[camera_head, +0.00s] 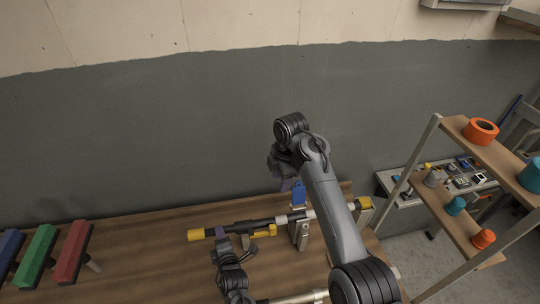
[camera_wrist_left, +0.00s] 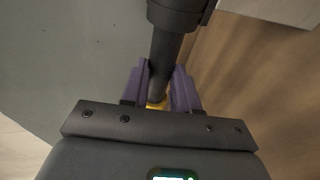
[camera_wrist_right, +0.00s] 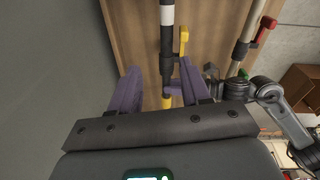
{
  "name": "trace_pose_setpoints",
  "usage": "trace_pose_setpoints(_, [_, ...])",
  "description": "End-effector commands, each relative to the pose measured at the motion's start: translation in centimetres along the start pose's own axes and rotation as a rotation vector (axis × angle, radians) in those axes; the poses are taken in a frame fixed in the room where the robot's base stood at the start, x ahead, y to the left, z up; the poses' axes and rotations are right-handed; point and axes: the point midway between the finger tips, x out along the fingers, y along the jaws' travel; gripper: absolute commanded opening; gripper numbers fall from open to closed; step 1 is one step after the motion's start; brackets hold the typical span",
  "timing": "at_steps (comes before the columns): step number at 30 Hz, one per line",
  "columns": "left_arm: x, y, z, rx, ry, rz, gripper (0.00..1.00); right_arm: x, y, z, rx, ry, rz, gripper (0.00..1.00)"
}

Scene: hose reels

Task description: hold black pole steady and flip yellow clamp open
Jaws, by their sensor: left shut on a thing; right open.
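The black pole (camera_head: 262,222) has a yellow end (camera_head: 195,235) and lies above the wooden bench, reaching a metal stand. My left gripper (camera_head: 222,236) is shut on the black pole; the left wrist view shows its purple fingers on both sides of the pole (camera_wrist_left: 163,62). The yellow clamp (camera_head: 265,232) sits on the pole between my left gripper and the stand. It also shows in the right wrist view (camera_wrist_right: 184,38), with its lever beside the pole. My right gripper (camera_head: 284,185) is open and empty, raised above and behind the pole, apart from the clamp.
A second pole (camera_head: 305,297) lies at the front edge of view. A shelf (camera_head: 478,150) with spools is at the right. A grey wall is behind.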

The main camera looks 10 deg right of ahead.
Motion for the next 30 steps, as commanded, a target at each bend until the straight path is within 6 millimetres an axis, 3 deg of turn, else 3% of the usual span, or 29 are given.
trace_pose_setpoints(3, [0.0,-0.1,0.0,0.0,0.0,-0.001,0.0,2.7,-1.6,-1.3,0.057,-0.026,-0.036,0.47])
trace_pose_setpoints(10, [0.0,-0.1,0.0,0.0,0.001,-0.001,0.0,6.0,-3.8,-3.3,0.149,-0.065,-0.075,0.47])
trace_pose_setpoints(17, [0.0,-0.1,0.0,0.0,0.001,-0.001,0.0,8.7,-4.3,-3.3,0.163,-0.071,-0.081,0.47])
trace_pose_setpoints(30, [0.0,-0.1,0.0,0.0,0.001,-0.001,0.0,15.7,-4.8,-2.9,0.16,-0.07,-0.08,0.47])
